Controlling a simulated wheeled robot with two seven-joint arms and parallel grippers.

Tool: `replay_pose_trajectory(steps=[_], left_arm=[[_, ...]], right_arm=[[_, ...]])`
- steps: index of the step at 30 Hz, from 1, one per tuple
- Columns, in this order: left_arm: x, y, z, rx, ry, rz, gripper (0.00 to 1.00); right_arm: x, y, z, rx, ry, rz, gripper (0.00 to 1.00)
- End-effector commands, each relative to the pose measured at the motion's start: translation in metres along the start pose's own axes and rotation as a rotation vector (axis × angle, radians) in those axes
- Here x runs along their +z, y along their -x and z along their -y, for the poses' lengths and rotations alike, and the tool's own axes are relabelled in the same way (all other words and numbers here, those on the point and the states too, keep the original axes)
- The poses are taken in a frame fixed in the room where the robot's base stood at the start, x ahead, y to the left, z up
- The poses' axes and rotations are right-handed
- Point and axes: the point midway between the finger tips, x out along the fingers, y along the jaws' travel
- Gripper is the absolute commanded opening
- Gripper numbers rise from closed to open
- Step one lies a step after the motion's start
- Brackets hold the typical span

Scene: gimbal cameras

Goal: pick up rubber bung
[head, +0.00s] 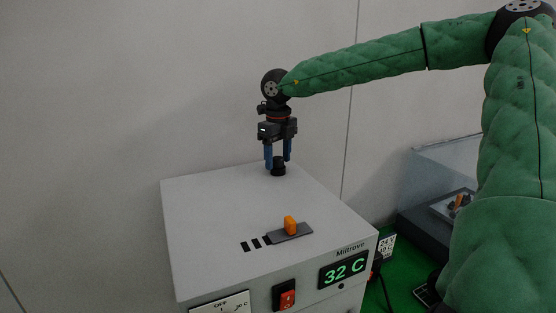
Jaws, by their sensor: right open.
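The rubber bung (278,167) is a small black plug standing on top of a light grey box-shaped device (215,208), near its back edge. My right gripper (278,161) points straight down over it, with its blue fingers on either side of the bung's upper part. The fingers are open; whether they touch the bung cannot be told. My left gripper is not in the picture.
The device top also carries an orange knob (290,225) on a grey slide plate, with dark slots beside it. Its front has a display reading 32 C (344,270) and a red switch (287,298). A clear-sided case (432,190) stands at right on a green surface.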

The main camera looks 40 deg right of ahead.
Motion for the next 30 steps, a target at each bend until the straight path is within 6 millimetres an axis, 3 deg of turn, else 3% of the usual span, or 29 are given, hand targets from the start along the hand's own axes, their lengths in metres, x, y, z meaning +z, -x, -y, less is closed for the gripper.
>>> replay_pose_trajectory(steps=[9,16,30], left_arm=[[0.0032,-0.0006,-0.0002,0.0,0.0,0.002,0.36],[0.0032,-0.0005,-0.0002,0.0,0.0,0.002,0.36],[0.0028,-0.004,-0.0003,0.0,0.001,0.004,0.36]], right_arm=[[0.0,-0.0026,0.0,0.0,0.0,0.001,0.54],[0.0,-0.0024,0.0001,0.0,0.0,0.001,0.09],[0.0003,0.0002,0.0002,-0.001,-0.001,0.001,0.08]])
